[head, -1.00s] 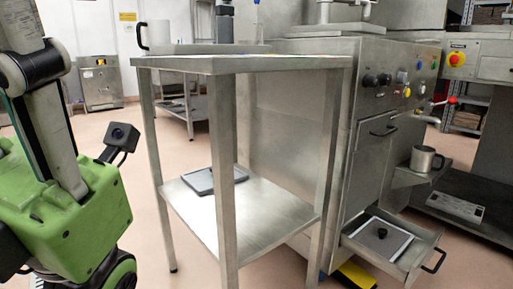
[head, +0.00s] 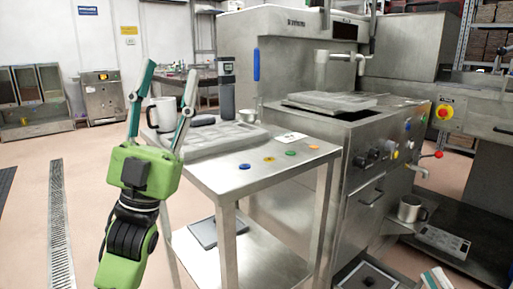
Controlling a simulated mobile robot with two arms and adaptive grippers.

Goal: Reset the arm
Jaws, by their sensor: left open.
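My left gripper (head: 171,68) is raised upright at the left of the head view, on its green wrist. Its two teal and grey fingers point up and stand apart, with nothing held between them. It is in front of the left edge of the steel table (head: 262,178). A pale mug (head: 162,112) on the table shows behind and between the fingers, with no clear contact. Teal and white finger parts of what looks like my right gripper (head: 437,280) just enter at the bottom right edge; the rest of it is out of the frame.
The table carries a grey mould plate (head: 215,139), a dark flask (head: 226,88) and several coloured discs. The steel machine (head: 345,150) stands right of it, with a second mug (head: 411,208) on a side shelf and an open drawer (head: 368,277) low down.

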